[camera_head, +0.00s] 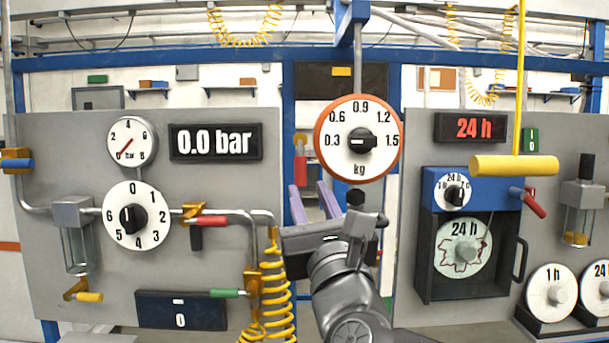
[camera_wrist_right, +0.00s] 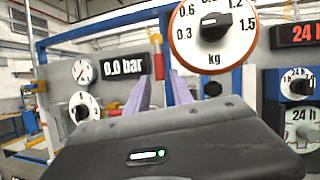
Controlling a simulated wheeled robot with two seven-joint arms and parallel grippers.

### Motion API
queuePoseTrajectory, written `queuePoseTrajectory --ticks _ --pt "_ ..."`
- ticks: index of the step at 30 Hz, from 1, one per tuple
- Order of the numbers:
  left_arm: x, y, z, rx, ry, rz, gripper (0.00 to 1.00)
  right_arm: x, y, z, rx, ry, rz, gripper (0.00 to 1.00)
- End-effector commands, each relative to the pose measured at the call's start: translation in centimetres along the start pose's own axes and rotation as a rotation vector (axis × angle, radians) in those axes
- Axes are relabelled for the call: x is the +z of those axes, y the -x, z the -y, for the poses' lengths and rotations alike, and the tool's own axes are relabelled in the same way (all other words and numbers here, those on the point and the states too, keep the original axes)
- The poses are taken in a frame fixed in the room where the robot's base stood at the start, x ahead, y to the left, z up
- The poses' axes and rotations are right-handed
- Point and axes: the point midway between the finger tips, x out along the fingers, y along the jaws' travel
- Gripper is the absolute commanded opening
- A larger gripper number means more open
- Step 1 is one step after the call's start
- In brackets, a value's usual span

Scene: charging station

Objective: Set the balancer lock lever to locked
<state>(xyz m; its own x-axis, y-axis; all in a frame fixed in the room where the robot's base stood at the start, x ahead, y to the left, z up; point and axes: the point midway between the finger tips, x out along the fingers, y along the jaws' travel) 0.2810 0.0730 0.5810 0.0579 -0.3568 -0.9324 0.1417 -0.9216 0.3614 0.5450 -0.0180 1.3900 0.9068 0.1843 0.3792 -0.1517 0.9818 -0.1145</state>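The balancer (camera_head: 357,176) hangs from a blue beam and has an orange-rimmed kg dial with a black knob. A lever with a red grip (camera_head: 300,168) and a yellow top, apparently the lock lever, hangs straight down left of the dial. It also shows in the right wrist view (camera_wrist_right: 158,66). My right gripper (camera_head: 308,188) is just below the lever, its two purple fingers apart and empty. In the right wrist view the red grip shows beyond the gap between the fingertips (camera_wrist_right: 155,79). Contact cannot be told. My left gripper is not in view.
A left panel (camera_head: 80,150) carries a gauge, a 0.0 bar display (camera_head: 215,142) and valves. A yellow coiled hose (camera_head: 275,300) hangs left of my right arm. A right panel holds 24 h timers, and a yellow handle (camera_head: 514,166) hangs before it.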

Motion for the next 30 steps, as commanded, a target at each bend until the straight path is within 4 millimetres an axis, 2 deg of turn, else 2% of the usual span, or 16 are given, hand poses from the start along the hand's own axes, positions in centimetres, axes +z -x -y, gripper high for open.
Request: queuePoseTrajectory --ticks 5,17,20,30 --pt "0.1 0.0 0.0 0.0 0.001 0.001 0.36 0.0 0.0 0.1 -0.006 -0.122 0.002 0.28" --pt "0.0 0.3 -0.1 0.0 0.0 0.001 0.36 0.0 -0.4 0.1 -0.004 -0.125 0.0 0.28" --pt "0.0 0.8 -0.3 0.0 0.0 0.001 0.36 0.1 -1.4 0.1 -0.004 -0.125 -0.001 0.28" --pt "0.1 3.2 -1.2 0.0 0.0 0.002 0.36 0.2 -6.5 0.1 -0.004 -0.125 -0.001 0.28"
